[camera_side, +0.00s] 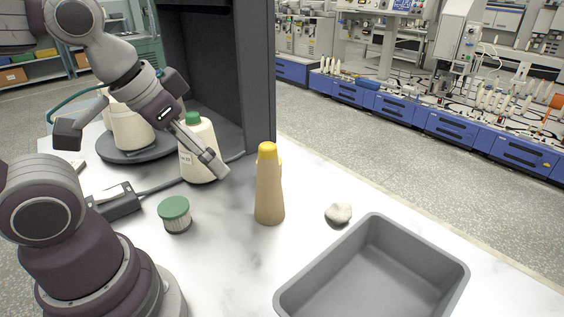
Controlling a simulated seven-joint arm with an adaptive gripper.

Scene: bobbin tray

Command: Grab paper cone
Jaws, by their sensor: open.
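The paper cone (269,192) is tan with a yellow top and stands upright on the white marbled table. My gripper (222,174) is open and hangs to the left of the cone, its fingers pointing down and right. A clear gap shows between the fingertips and the cone in this view. The fingers overlap the white bottle behind them in the picture. I see the fingers from the side, so the space between them is hidden.
A white bottle with a green cap (193,120) stands behind my gripper. A green-lidded jar (175,214) is at front left. A whitish lump (338,213) lies right of the cone. An empty grey tray (448,284) is at front right. A dark cabinet (258,80) rises behind.

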